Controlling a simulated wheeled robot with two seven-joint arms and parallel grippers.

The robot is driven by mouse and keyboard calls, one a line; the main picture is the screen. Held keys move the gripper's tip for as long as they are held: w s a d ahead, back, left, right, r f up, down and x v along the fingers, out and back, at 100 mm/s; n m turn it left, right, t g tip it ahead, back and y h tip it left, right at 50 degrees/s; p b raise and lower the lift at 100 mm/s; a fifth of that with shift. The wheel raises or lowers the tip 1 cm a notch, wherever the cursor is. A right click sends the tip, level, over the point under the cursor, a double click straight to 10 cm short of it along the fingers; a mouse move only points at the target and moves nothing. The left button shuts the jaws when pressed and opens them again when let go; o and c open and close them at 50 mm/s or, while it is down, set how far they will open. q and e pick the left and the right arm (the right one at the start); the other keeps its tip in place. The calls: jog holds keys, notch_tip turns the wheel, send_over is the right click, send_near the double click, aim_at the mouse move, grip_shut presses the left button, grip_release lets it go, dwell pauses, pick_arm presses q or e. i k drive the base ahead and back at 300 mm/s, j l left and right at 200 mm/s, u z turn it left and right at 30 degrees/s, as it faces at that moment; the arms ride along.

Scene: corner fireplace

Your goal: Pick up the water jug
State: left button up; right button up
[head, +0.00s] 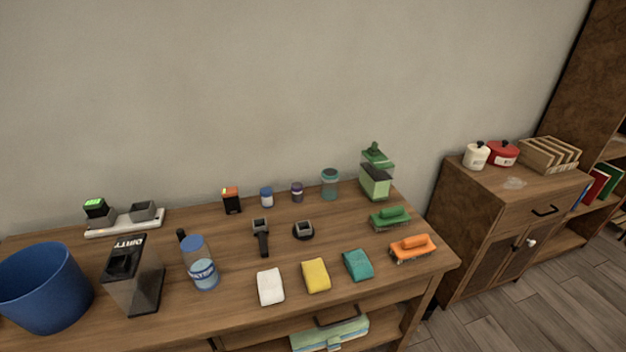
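The water jug (203,274) is a clear container with a light blue top and a blue label that seems to read "WATER". It stands upright on the wooden table, left of the middle and near the front. A dark grey container marked "DIRTY" (134,284) stands just to its left. A small black object (181,236) shows behind the jug's upper left side and is partly hidden. Neither of my grippers is in view.
A blue bucket (44,288) stands at the table's left. White, yellow and teal cloths (316,275) lie right of the jug, with green and orange brushes (411,247) farther right. Small jars (297,191) line the back. A wooden cabinet (520,215) stands at right.

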aim_at(197, 256)
jog(key=u, duration=1.45)
